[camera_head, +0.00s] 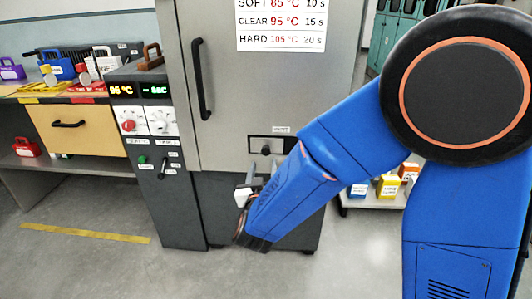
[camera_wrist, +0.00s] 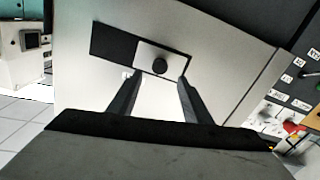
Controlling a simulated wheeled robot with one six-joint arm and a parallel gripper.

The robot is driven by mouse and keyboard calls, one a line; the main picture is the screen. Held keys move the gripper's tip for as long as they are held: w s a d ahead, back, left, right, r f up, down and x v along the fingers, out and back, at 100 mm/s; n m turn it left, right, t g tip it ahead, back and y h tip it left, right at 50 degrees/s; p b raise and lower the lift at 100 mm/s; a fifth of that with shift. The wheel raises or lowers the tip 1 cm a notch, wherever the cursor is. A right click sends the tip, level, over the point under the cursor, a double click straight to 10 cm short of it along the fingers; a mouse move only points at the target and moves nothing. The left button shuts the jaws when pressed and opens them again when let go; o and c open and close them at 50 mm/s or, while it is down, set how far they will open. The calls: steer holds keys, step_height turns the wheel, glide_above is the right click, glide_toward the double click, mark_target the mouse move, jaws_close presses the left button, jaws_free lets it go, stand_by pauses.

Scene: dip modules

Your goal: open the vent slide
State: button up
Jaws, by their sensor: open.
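The vent slide (camera_wrist: 177,62) is a small silver plate with a round dark knob (camera_wrist: 160,66) in a black slot on the grey cabinet front. In the wrist view the plate covers the right part of the slot, and the left part (camera_wrist: 112,43) shows dark. In the head view the slot (camera_head: 286,145) sits below a small white label (camera_head: 281,130), low on the cabinet. My gripper (camera_wrist: 157,80) is open, its two fingers pointing at the panel on either side of the knob's line. I cannot tell whether the fingertips reach the knob. It also shows in the head view (camera_head: 264,165).
The cabinet door has a long black handle (camera_head: 201,78). A control column (camera_head: 150,130) with dials and lit displays stands left of it. A low cart (camera_head: 357,203) with coloured modules stands at the right. The floor in front is clear.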

mark_target(266, 152)
steer(key=w, duration=0.9)
steer(key=shift+w+d, duration=0.15)
steer(key=shift+w, duration=0.25)
